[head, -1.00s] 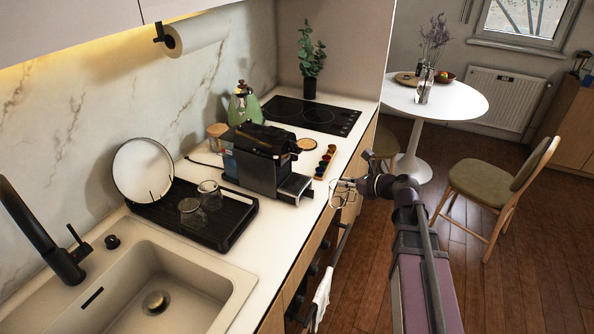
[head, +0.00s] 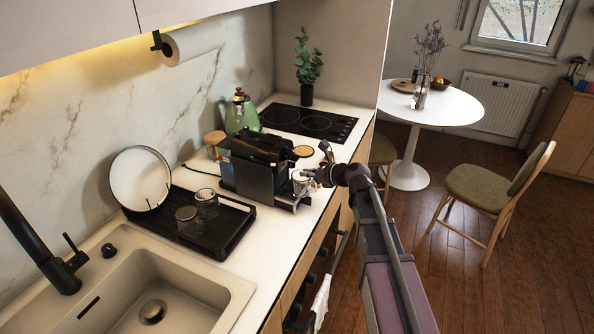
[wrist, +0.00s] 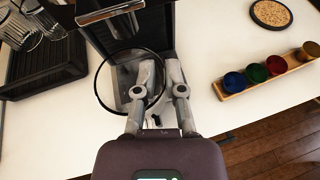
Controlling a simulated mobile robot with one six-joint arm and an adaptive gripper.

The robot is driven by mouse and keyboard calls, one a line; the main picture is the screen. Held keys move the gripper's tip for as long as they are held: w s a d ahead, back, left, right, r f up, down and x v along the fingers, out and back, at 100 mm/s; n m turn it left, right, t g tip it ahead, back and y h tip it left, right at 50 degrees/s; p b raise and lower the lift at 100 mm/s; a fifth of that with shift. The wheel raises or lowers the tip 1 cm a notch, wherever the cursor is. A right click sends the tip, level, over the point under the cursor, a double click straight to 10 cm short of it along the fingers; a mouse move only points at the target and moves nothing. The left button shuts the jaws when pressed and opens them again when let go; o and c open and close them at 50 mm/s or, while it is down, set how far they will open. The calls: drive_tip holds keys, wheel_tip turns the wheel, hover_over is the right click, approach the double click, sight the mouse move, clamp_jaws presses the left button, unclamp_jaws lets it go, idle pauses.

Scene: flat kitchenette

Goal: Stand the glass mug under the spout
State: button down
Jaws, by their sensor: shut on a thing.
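My gripper (head: 318,177) is shut on the clear glass mug (head: 301,183) at the front of the black coffee machine (head: 258,168). The mug looks upright. In the wrist view its round rim (wrist: 97,82) shows around and left of my fingers (wrist: 163,92), in front of the machine's dark column (wrist: 145,30). The machine's head with its silver edge (wrist: 110,11) is at the top left there; the spout opening itself is hidden. The drip tray (head: 288,203) lies beneath the mug. I cannot tell whether the mug touches it.
A black drying rack (head: 232,228) with two glasses (head: 206,203) and a round plate (head: 140,178) stands left of the machine. A wooden holder with several coloured cups (wrist: 268,74) is to the right. A green kettle (head: 241,112) stands behind. The counter's front edge is close.

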drive_tip(key=w+a, duration=0.2)
drive_tip(key=a, duration=0.1)
drive_tip(key=shift+w, duration=0.15)
drive_tip(key=shift+a+f, duration=0.1)
drive_tip(key=shift+f, duration=0.15)
drive_tip(key=shift+f+b, duration=0.1)
drive_tip(key=shift+b, duration=0.2)
drive_tip(key=shift+f, duration=0.1)
drive_tip(key=c, duration=0.7)
unclamp_jaws()
drive_tip(key=shift+r, duration=0.2)
drive_tip(key=p+v, duration=0.4)
drive_tip(key=v, duration=0.8)
drive_tip(key=shift+p, duration=0.3)
